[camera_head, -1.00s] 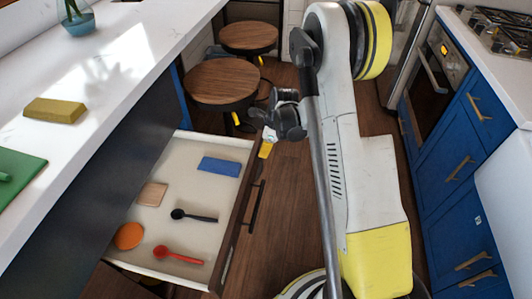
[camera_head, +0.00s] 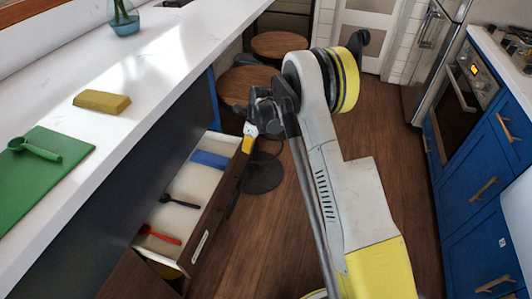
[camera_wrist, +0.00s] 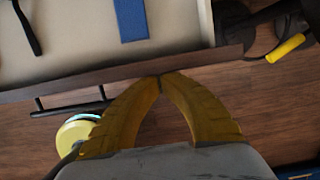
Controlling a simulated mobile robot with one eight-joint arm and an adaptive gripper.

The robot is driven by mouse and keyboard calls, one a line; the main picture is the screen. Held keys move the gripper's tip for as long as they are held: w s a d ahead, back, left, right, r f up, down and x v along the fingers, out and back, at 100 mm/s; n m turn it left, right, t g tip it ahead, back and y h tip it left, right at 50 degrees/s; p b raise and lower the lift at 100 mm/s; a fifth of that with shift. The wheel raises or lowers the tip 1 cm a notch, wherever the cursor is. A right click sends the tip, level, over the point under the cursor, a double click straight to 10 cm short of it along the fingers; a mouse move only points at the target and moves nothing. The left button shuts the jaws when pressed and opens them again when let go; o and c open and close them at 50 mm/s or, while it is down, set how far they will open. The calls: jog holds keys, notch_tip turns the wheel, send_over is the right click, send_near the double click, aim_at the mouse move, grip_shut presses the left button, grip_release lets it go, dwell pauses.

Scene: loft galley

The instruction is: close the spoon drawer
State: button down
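The spoon drawer (camera_head: 207,222) is partly open under the left counter, with a dark wood front. In it lie a black spoon (camera_head: 181,201), a red spoon (camera_head: 160,235) and a blue block (camera_head: 209,159). My gripper (camera_head: 247,143) is at the far end of the drawer front, on its outer side. In the wrist view my gripper's yellow fingers (camera_wrist: 160,80) are together at the tips, with nothing between them, at the edge of the drawer front (camera_wrist: 112,75). I cannot tell if they press on it. The drawer's dark handle (camera_wrist: 72,107) shows to the left.
The white counter (camera_head: 155,65) holds a yellow block (camera_head: 101,101), a green board (camera_head: 55,185) with a green spoon (camera_head: 35,150), and a vase (camera_head: 124,20). Stools (camera_head: 280,45) stand beyond my gripper. Blue cabinets (camera_head: 470,170) line the right. Wood floor between is clear.

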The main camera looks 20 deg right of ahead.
jog(key=w+a, duration=0.2)
jog(key=a, duration=0.1)
jog(key=w+a, duration=0.5)
jog(key=a, duration=0.2)
jog(key=shift+w, duration=0.15)
jog(key=shift+d, duration=0.1)
